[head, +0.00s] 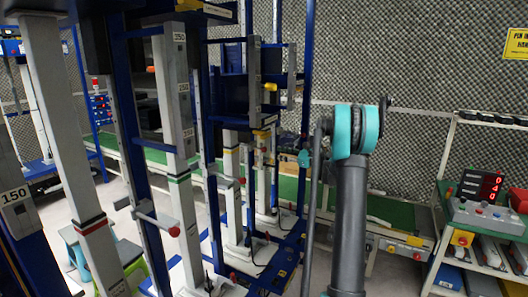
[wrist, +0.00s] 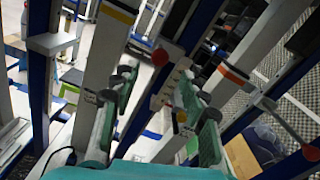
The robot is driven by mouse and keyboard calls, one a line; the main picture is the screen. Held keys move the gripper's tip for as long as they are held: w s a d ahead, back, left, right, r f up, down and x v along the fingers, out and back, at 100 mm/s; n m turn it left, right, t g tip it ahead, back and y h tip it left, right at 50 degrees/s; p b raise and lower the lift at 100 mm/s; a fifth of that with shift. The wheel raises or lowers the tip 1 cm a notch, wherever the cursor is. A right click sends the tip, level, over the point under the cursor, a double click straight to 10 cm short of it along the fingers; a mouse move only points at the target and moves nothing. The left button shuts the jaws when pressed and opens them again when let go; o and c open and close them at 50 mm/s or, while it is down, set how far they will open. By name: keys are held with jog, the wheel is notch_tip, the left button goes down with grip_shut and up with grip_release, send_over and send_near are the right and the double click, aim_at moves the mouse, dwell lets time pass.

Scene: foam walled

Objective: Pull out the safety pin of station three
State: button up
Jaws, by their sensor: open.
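My gripper (wrist: 157,82) is open and empty in the wrist view, its green-padded fingers spread apart. A red round knob (wrist: 160,57) shows between and beyond the fingertips, apart from the pads as far as I can see. Another red knob (wrist: 312,154) on a grey rod is at the right edge. Grey posts carry a yellow band (wrist: 118,12) and an orange band (wrist: 232,75). My gripper is not clear there. I cannot tell which station is three.
Blue and grey uprights crowd the left and middle of the head view, including a red-and-black-banded post (head: 90,222). A control box (head: 485,213) with a red digit display stands on a shelf cart at right. Foam wall (head: 420,70) closes the back. A little pale floor shows.

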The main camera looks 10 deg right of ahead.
aim_at(266, 150)
jog(key=x, duration=0.8)
jog(key=shift+w+a, duration=0.1)
jog(key=shift+a, duration=0.1)
jog(key=shift+c, duration=0.5)
grip_shut()
